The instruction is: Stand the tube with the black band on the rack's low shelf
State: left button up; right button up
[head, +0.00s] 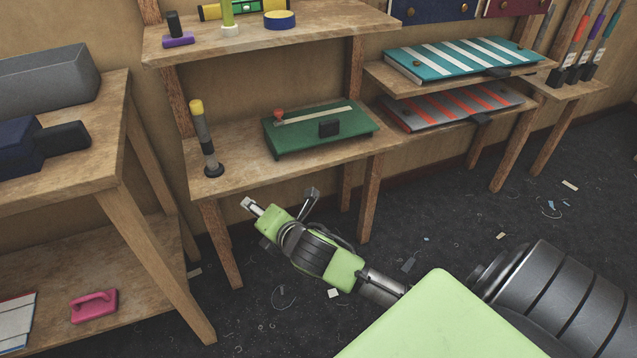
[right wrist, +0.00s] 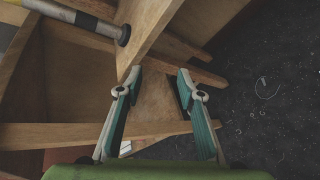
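A slim grey tube (head: 202,135) with a yellow top and dark rings stands on the rack's low shelf (head: 240,178), near its left front corner. Its foot is black and round. In the head view its top leans slightly left, in line with the nearby posts. In the right wrist view the tube (right wrist: 85,18) crosses the upper left corner, its black foot against the board. My right gripper (head: 280,198) is open and empty, below and in front of the shelf edge, apart from the tube. Its spread fingers (right wrist: 157,82) show in the wrist view. My left gripper is out of view.
A green case (head: 320,140) lies on the low shelf right of the tube. The upper shelf (head: 180,45) holds small tools. A workbench (head: 95,95) stands at left. Teal (head: 465,58) and grey-red (head: 455,105) folders lie at right. The floor holds scattered scraps.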

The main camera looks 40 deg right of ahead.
jog(key=s+a+f+m+g, duration=0.1)
jog(key=s+f+m+g, duration=0.2)
jog(key=s+f+m, duration=0.3)
jog(key=s+a+f+m+g, duration=0.1)
jog(key=s+f+m+g, duration=0.2)
jog(key=s, duration=1)
jog(key=s+a+f+m+g, duration=0.2)
jog(key=s+f+m+g, duration=0.1)
jog(key=s+f+m, duration=0.6)
jog(key=m, duration=0.2)
jog(key=shift+s+f+m+g+y, duration=0.3)
jog(key=shift+f+g, duration=0.1)
